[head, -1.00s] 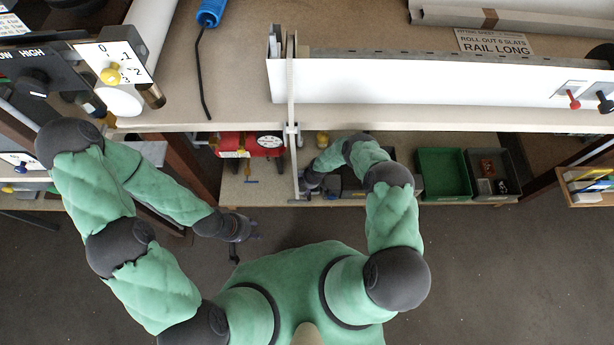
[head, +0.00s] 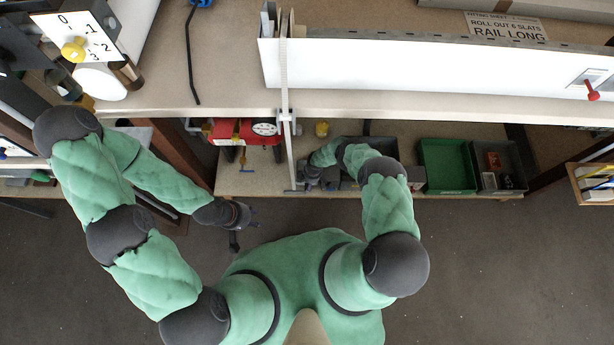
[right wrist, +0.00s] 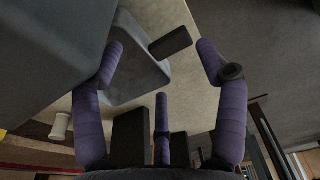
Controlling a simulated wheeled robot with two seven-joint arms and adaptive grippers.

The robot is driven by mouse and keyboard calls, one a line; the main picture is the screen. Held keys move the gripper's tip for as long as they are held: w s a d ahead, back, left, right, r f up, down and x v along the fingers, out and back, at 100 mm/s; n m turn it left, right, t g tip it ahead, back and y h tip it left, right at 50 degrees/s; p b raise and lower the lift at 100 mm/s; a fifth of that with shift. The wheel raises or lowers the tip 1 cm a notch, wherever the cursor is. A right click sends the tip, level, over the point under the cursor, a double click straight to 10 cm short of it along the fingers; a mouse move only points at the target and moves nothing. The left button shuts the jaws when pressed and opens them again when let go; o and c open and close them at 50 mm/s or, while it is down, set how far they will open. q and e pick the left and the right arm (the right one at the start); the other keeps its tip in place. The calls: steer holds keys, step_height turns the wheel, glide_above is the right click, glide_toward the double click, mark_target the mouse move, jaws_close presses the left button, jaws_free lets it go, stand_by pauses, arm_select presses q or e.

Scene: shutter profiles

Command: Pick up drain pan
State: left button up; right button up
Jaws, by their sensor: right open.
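A grey, shallow pan-like thing (right wrist: 135,65) shows in the right wrist view, partly behind a finger; I take it for the drain pan. My right gripper (right wrist: 165,75) is open, its purple fingers spread around and over the near part of this thing. I see no grip on it. In the head view my right gripper (head: 309,178) is small and dark at the lower shelf, and the pan cannot be made out clearly there. My left gripper (head: 245,214) hangs over the floor in front of the shelf, away from the pan; its jaw state is unclear.
A large dark grey body (right wrist: 45,50) stands close beside the fingers in the right wrist view. On the lower shelf are a red machine with a gauge (head: 240,131), a green bin (head: 447,166) and a grey bin (head: 505,180). The workbench edge (head: 400,107) overhangs the shelf.

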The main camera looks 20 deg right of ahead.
mark_target(306, 185)
steer(key=f+b, duration=0.1)
steer(key=f, duration=0.2)
steer(key=f+b, duration=0.1)
steer(key=shift+a+f+b, duration=0.3)
steer(key=shift+f+b, duration=0.05)
steer(key=shift+f, duration=0.05)
steer(key=c, duration=1)
steer(key=shift+r, duration=0.25)
steer(key=shift+r, duration=0.35)
steer(key=shift+r, duration=0.1)
